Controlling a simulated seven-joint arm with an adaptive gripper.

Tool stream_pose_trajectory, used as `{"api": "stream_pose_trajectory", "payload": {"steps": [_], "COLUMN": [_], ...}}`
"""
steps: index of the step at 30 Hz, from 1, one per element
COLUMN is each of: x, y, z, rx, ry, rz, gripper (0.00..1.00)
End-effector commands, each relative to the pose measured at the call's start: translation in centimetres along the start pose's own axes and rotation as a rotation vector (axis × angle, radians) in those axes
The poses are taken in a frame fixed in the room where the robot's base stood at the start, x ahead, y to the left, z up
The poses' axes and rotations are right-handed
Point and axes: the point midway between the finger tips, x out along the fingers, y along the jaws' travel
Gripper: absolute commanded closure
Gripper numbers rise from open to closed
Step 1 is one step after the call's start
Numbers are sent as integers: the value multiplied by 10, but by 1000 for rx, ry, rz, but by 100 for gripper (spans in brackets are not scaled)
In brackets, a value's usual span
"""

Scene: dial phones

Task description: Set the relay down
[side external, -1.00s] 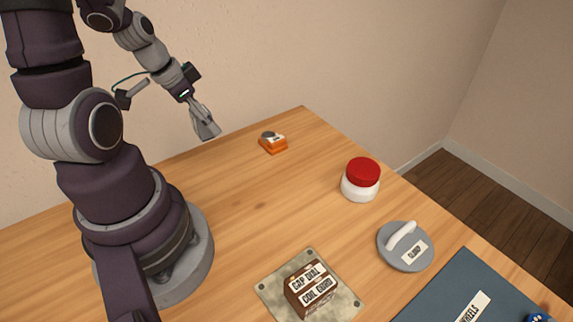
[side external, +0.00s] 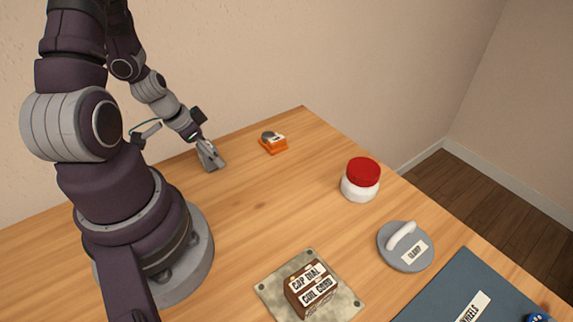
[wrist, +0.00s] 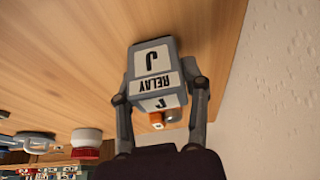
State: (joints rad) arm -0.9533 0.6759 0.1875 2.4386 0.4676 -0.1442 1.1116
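The relay (wrist: 153,75) is a grey block with white labels reading "RELAY" and "J". In the wrist view it sits between the two fingers of my gripper (wrist: 160,88), which is shut on it. In the side external view my gripper (side external: 211,160) points down close above the wooden table (side external: 225,215), left of the orange item. The relay is small there and partly hidden by the fingers. I cannot tell whether its underside touches the table.
An orange item with a grey top (side external: 273,143) stands right of my gripper. Farther right are a red-lidded white jar (side external: 361,182), a grey disc with a white handle (side external: 392,256) and a blue mat (side external: 440,290). A brown labelled box (side external: 310,290) sits on a stone-like plate (side external: 273,289).

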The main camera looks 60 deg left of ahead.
Motion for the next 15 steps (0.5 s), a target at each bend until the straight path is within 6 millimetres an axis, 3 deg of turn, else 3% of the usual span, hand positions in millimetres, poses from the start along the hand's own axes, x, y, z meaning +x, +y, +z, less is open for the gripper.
{"api": "stream_pose_trajectory", "payload": {"steps": [1,5,15], "x": [0,0,-2], "y": [0,0,0], "z": [0,0,-1], "rx": [0,0,1], "ry": [0,0,1], "rz": [0,0,-1], "gripper": [47,31,31]}}
